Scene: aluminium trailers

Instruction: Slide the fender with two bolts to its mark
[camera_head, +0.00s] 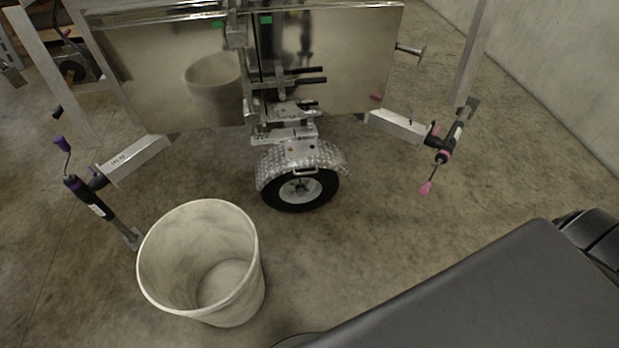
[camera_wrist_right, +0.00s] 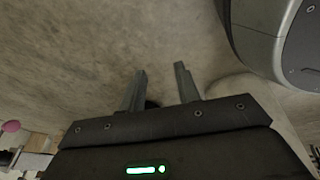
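A fender (camera_head: 330,158) of patterned bright metal arches over the black-tyred wheel (camera_head: 301,190) at the foot of the aluminium trailer (camera_head: 345,60) in the head view. Small dark spots show on the bracket above the fender; I cannot tell whether they are the two bolts. I cannot make out a mark for the fender. My right gripper (camera_wrist_right: 161,70) is in its wrist view, its two fingers apart with nothing between them, over bare concrete floor. The fender is not in that view. My left gripper is not in view.
A pale open bin (camera_head: 205,255) stands on the floor, front left of the wheel. Support legs with crank handles stand at left (camera_head: 98,205) and right (camera_head: 445,150), joined to the trailer by metal arms. Floor right of the wheel is clear. A concrete wall (camera_head: 560,60) stands at right.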

